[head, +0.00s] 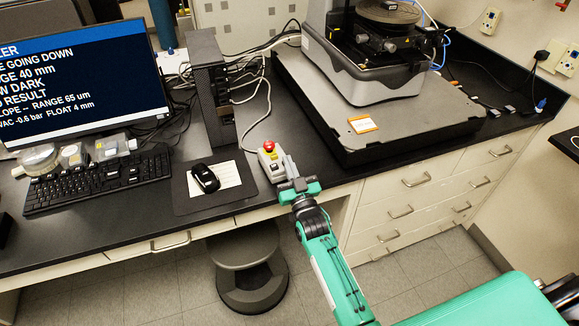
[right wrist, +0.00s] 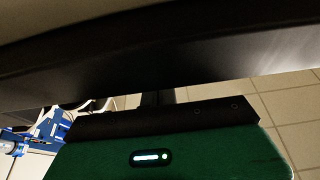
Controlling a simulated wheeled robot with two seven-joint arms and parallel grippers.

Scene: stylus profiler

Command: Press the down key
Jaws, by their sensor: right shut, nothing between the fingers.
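A small pale control box (head: 264,161) with a red round button (head: 269,146) on top stands on the black bench. Its smaller keys are too small to read, so I cannot pick out the down key. My right gripper (head: 289,164) is shut and empty, its fingertips close against the right side of the box in the head view. I cannot tell if they touch it. In the right wrist view a dark surface fills the top and the box does not show. My left gripper is not in view.
A monitor (head: 80,85) with text including "GOING DOWN" and a black keyboard (head: 97,183) are at left. A mouse (head: 205,178) lies on a mat. A dark tower (head: 209,90) stands behind. The profiler's grey base (head: 400,120) is at right. Cables run behind the box.

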